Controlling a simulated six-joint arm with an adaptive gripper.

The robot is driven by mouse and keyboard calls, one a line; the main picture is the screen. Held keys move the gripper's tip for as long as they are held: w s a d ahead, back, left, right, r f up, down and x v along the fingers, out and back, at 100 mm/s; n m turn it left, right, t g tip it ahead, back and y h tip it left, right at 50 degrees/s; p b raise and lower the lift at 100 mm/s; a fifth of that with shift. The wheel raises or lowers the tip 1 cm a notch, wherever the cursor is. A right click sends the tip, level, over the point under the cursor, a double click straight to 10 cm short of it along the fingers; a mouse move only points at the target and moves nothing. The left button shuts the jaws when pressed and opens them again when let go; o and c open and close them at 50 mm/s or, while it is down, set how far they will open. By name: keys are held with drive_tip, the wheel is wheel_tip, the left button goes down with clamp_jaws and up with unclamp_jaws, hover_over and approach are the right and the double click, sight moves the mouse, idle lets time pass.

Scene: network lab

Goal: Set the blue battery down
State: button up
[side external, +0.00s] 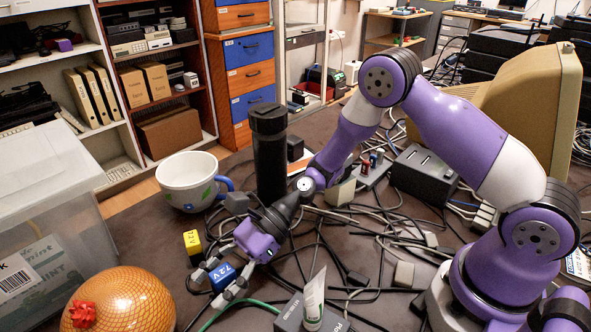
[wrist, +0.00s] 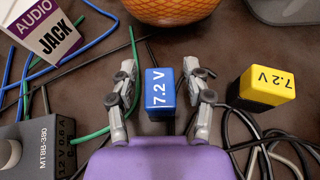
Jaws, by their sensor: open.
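The blue battery (side external: 222,277), marked 7.2 V, is low at the brown table top in the side view. In the wrist view the blue battery (wrist: 160,88) lies between the two fingers of my gripper (wrist: 160,95). The fingers are open, with a narrow gap on each side of the battery. In the side view my gripper (side external: 218,282) is tilted down around the battery. The battery's underside is hidden, so its contact with the table cannot be seen.
A yellow battery (wrist: 264,86) stands close to the right in the wrist view. An orange ball (side external: 120,300), a white mug (side external: 190,182), a dark cylinder (side external: 269,155), a grey adapter box (wrist: 40,145) and a white tube (side external: 314,298) are around. Cables (side external: 345,225) cover much of the table.

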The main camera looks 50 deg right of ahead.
drive_tip(key=shift+d, duration=0.1)
drive_tip(key=v, duration=0.9)
drive_tip(key=shift+s+d+r, duration=0.1)
drive_tip(key=shift+s+d, duration=0.05)
drive_tip(key=shift+d, duration=0.1)
drive_tip(key=shift+d+r, duration=0.2)
drive_tip(key=shift+d, duration=0.05)
drive_tip(key=shift+s+d+r+n+h, duration=0.2)
drive_tip(key=shift+n+h, duration=0.3)
drive_tip(key=shift+n, duration=0.4)
drive_tip(key=s+d+r+n+t+h, duration=0.4)
drive_tip(key=s+d+r+n+h, duration=0.5)
drive_tip(key=n, duration=0.7)
drive_tip(key=d+r+h, duration=0.2)
drive_tip(key=d+h, duration=0.1)
drive_tip(key=shift+d+r+n, duration=0.2)
drive_tip(key=shift+d+n, duration=0.1)
drive_tip(key=o, duration=0.3)
drive_tip(key=shift+s+d+r+t, duration=0.1)
drive_tip(key=shift+s+d+t, duration=0.1)
drive_tip(key=shift+s+t, duration=0.1)
drive_tip(key=shift+o, duration=0.2)
drive_tip(key=shift+d, duration=0.1)
